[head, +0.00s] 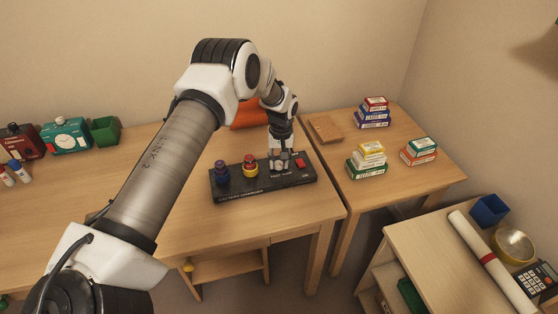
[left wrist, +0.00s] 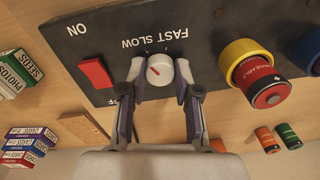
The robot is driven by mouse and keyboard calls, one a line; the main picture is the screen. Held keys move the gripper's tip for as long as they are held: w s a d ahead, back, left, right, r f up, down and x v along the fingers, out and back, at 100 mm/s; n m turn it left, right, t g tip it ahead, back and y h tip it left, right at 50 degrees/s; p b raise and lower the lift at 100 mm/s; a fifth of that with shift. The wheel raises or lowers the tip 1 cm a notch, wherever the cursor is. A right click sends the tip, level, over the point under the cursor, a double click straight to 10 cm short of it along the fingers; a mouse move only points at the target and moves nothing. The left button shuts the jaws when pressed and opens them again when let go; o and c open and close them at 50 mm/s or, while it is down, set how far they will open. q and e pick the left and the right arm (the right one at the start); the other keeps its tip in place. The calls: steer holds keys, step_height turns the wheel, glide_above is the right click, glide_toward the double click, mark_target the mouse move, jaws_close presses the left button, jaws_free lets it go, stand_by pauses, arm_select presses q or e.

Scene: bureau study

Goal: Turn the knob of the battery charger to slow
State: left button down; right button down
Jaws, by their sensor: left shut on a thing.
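The battery charger (head: 262,183) is a long black box near the front right of the desk. Its white round knob (left wrist: 160,76) shows in the left wrist view, with a short red mark left of centre, towards its upper left. The words FAST SLOW stand upside down above the knob, SLOW on the left. My left gripper (head: 280,164) points down over the charger; in the left wrist view its fingers (left wrist: 157,82) are shut on the knob, one on each side. In the head view the gripper hides the knob. My right gripper is not in view.
A red switch (head: 300,164) lies beside the knob. Small boxes (head: 367,168) are stacked on the right table. The desk in front of the charger is clear.

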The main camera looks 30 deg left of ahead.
mark_target(281, 163)
arm_select(q)
steer(key=shift+s+f, duration=0.15)
steer(key=c, duration=0.8)
jaws_free()
steer(key=r, duration=1.2)
steer(key=shift+w+d, duration=0.2)
steer(key=shift+w, duration=0.1)
